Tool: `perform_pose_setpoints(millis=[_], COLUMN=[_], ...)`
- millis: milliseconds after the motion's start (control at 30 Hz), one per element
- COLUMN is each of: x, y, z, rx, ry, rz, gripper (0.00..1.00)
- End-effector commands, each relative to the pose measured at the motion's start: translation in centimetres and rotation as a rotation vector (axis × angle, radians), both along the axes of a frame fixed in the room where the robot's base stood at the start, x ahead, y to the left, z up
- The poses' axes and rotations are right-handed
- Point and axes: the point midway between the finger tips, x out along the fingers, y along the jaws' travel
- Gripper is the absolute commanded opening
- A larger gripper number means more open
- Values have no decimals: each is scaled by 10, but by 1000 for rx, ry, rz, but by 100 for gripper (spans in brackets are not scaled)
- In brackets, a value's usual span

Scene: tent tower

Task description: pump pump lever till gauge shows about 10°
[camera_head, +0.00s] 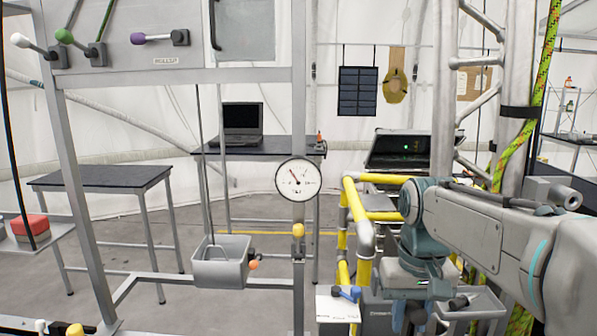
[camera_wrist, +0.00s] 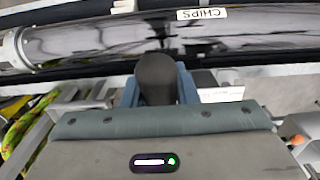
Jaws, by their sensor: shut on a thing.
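The round white gauge (camera_head: 298,180) faces me at the centre of the head view, fixed to a grey post. Its needle points up and to the left; the scale numbers are too small to read. My gripper (camera_wrist: 157,88) has its two blue fingers on either side of a dark rounded handle (camera_wrist: 155,74), which appears to be the pump lever's end. It is shut on this handle. In the head view my arm reaches down at the lower right, and the gripped handle cannot be made out clearly. The lever's shaft and pivot are hidden.
A dark glossy cylinder (camera_wrist: 110,40) labelled CHIPS lies just beyond the handle. Yellow railing (camera_head: 358,225) stands left of my arm. A grey bin (camera_head: 221,270) hangs on the frame at left. A metal truss and green-yellow rope (camera_head: 527,120) rise close at right.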

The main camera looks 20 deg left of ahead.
Motion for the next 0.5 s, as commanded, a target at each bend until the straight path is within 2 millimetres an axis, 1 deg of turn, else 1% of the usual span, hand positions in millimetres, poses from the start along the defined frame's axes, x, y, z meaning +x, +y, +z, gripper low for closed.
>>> perform_pose_setpoints(millis=[33, 167, 500], x=[2, 5, 6], y=[1, 2, 2], z=[9, 17, 16], rx=[2, 2, 2], ry=[-3, -3, -3], rz=[1, 1, 1], gripper=[3, 3, 3])
